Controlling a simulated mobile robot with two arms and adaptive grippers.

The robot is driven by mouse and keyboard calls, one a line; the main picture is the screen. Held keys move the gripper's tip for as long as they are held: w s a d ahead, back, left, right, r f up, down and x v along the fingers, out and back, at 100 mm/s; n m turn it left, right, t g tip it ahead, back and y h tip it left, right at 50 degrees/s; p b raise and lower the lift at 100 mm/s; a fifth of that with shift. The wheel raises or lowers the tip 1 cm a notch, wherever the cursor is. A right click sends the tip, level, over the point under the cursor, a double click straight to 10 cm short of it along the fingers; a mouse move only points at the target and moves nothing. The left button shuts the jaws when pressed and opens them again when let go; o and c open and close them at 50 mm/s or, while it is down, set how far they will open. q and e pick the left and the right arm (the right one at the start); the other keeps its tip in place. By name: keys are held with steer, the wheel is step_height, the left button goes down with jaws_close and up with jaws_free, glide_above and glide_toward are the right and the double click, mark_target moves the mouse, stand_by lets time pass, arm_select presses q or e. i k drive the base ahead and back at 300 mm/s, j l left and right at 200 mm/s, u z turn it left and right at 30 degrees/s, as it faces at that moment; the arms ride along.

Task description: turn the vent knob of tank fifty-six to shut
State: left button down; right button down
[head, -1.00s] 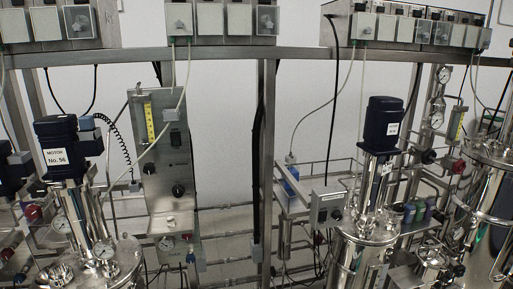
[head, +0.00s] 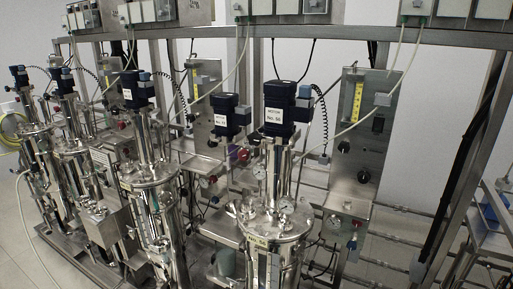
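Tank fifty-six (head: 275,230) is a shiny steel vessel right of the middle in the head view. Neither of my grippers is in view.
Several similar tanks with blue motors stand in a row to the left, such as one tank (head: 157,200) close beside. A steel post (head: 465,150) slants across the right side. Pipes run low behind. Bare floor (head: 35,235) shows at the far left.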

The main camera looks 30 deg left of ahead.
mark_target(243, 155)
steer(key=u, duration=1.15)
